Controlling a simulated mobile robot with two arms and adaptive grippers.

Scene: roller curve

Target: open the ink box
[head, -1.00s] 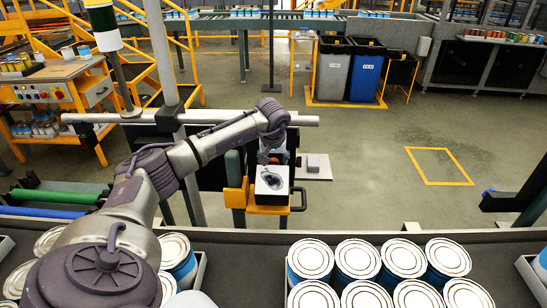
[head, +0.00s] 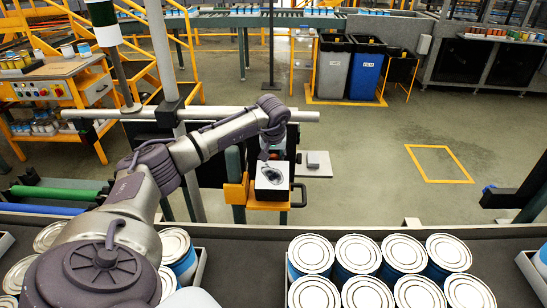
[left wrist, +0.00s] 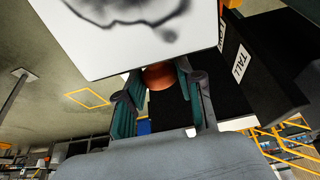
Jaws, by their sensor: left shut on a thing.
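The ink box (head: 272,174) stands beyond the conveyor, near the middle of the head view. Its white face carries a dark ink blot. In the left wrist view this white panel (left wrist: 130,40) fills the upper middle, with part of the blot showing. My left gripper (head: 266,151) is at the far edge of the box. In the left wrist view its two fingers are closed on a round reddish-brown knob (left wrist: 159,77) just below the panel edge. The arm hides the knob in the head view. My right gripper is not in view.
A conveyor (head: 240,262) with several white-lidded cans crosses the front. A grey rail (head: 220,116) and a post run behind my left arm. Orange framing (head: 235,191) stands beside the box. A black box marked TALL (left wrist: 245,75) is at right in the left wrist view.

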